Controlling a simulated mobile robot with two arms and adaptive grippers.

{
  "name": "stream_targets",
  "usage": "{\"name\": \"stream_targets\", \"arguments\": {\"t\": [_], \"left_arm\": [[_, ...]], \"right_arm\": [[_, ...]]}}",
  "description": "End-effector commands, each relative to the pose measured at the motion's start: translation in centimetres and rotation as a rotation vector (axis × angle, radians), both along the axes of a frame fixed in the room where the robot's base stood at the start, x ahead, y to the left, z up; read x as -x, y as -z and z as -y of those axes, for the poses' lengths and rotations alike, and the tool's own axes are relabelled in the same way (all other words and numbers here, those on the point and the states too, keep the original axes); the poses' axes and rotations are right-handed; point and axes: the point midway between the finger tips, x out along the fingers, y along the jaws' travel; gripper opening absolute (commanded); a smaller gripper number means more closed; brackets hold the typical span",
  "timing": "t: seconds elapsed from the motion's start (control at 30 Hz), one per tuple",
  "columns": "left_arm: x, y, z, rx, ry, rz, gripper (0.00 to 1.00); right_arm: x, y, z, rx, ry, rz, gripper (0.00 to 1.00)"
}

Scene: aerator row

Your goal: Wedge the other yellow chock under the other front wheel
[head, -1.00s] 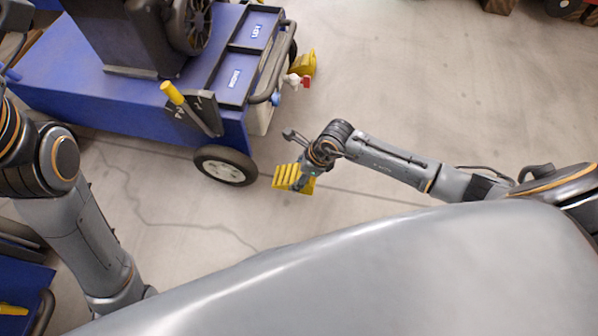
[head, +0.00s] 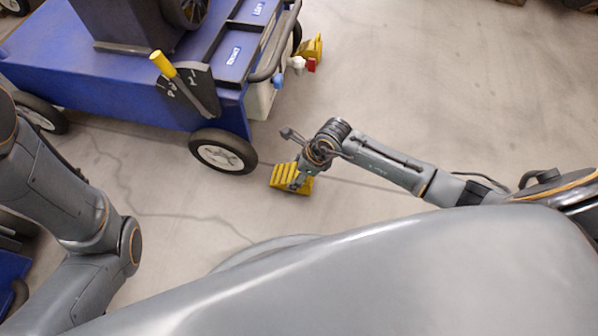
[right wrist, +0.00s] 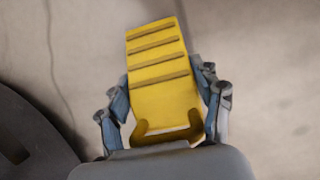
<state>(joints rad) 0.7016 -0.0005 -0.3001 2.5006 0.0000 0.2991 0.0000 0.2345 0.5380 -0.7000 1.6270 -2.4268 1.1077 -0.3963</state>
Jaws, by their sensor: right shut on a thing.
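A yellow ribbed chock (head: 286,178) is held in my right gripper (head: 299,179), just right of the near front wheel (head: 223,151) of the blue cart (head: 130,100). A small gap of floor shows between chock and wheel. In the right wrist view the chock (right wrist: 162,75) sits between both fingers of my right gripper (right wrist: 163,105), its ribbed slope pointing away. The dark wheel (right wrist: 30,135) fills the lower left there. Another yellow chock (head: 312,47) is at the cart's far front wheel. My left arm shows at the left, but its gripper is out of view.
A lever with a yellow handle (head: 166,67) stands on the cart's side. A bumper bar (head: 277,45) and red and blue fittings (head: 311,65) stick out at its front. Another blue object (head: 12,275) is at lower left. Floor to the right is clear.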

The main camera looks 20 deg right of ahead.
Motion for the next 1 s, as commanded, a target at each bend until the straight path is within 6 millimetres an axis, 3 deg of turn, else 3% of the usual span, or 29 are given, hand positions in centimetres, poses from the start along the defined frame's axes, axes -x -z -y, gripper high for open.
{"name": "stream_targets", "arguments": {"t": [0.27,1.0], "left_arm": [[0.0,2.6,0.0,0.0,0.0,0.0,0.0],[0.0,3.3,0.0,-0.001,0.0,0.0,0.0]], "right_arm": [[-0.9,1.8,-1.1,-0.001,0.001,0.003,0.08],[-3.9,1.6,-5.6,-0.001,0.001,0.003,0.08]]}}
